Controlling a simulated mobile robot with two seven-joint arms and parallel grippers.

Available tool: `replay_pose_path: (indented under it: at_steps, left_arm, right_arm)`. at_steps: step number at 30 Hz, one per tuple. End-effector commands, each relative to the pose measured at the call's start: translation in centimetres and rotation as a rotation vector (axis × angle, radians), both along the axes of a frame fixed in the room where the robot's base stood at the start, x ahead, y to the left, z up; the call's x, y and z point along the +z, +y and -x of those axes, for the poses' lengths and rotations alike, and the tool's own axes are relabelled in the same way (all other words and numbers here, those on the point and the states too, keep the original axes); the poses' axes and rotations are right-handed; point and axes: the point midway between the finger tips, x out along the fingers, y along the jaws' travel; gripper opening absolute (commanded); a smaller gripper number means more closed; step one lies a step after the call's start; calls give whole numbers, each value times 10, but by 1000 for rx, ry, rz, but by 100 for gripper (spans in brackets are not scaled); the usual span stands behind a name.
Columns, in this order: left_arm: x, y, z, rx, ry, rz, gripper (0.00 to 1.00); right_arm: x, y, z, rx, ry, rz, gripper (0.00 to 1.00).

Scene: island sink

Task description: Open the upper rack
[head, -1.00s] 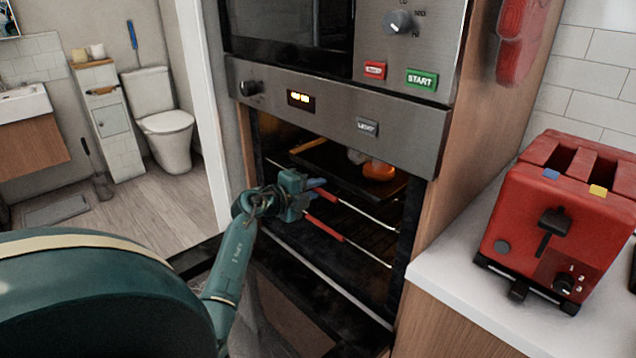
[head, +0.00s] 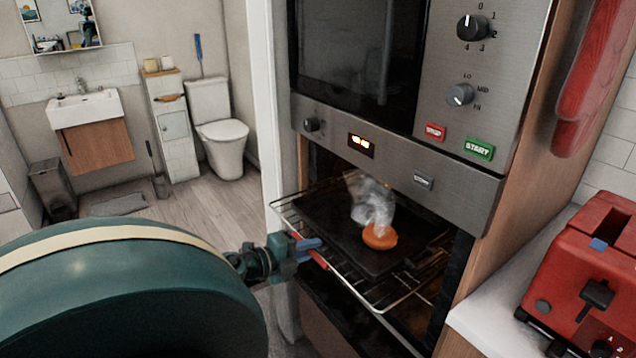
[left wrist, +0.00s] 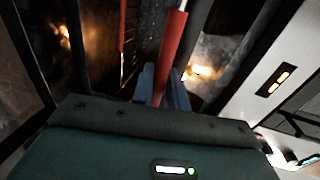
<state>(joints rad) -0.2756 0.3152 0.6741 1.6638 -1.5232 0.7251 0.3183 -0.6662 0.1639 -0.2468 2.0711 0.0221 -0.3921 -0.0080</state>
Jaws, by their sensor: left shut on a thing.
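The upper rack (head: 386,306) is a wire rack with a red grip (head: 319,260) on its front bar. It sticks well out of the oven's open front and carries a dark tray (head: 345,250). On the tray lie an orange round item (head: 379,237) and a whitish, hazy mass. My left gripper (head: 309,248) is at the front bar, shut on the red grip. In the left wrist view its fingers (left wrist: 165,88) close around the red bar (left wrist: 173,50). My right gripper is not in view.
The oven's control panel (head: 400,173) is just above the rack. A red toaster (head: 590,285) stands on the white counter at the right. A door frame and a bathroom with a toilet (head: 222,135) are at the left. A second red bar (left wrist: 122,25) shows in the left wrist view.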

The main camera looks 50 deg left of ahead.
Motion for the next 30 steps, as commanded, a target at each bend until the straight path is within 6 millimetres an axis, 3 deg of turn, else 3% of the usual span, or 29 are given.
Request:
replay_pose_path:
  at_steps: [10,11,16,25,30]
  left_arm:
    - [-4,0,3,0,8,0,0]
    - [-4,0,3,-1,8,0,16]
    - [-3,0,2,-1,6,1,30]
    - [-1,1,5,0,4,1,30]
    - [2,2,28,0,7,-2,30]
  right_arm:
    - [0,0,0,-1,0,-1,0]
    - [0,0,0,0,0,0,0]
    - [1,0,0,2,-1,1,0]
    - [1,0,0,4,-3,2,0]
    - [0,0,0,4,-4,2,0]
